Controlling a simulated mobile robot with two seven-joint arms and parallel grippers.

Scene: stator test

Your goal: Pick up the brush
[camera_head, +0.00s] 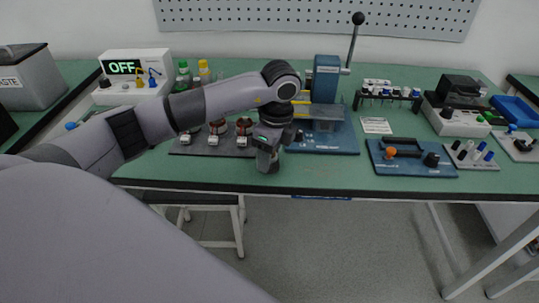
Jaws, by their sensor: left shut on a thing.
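My left gripper (267,160) is near the front edge of the green workbench (330,180), between a dark tray of copper-wound stators and a blue press. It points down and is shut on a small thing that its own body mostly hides. I cannot make out whether that thing is the brush. No brush shows clearly elsewhere in view. My right gripper is not in view.
The stator tray (184,151) is left of the gripper; the press (327,78) with its raised lever stands just behind. A blue fixture plate (440,171) and plug blocks are at right. An OFF box (135,67) and bottles are at back left. My left arm covers part of the bench.

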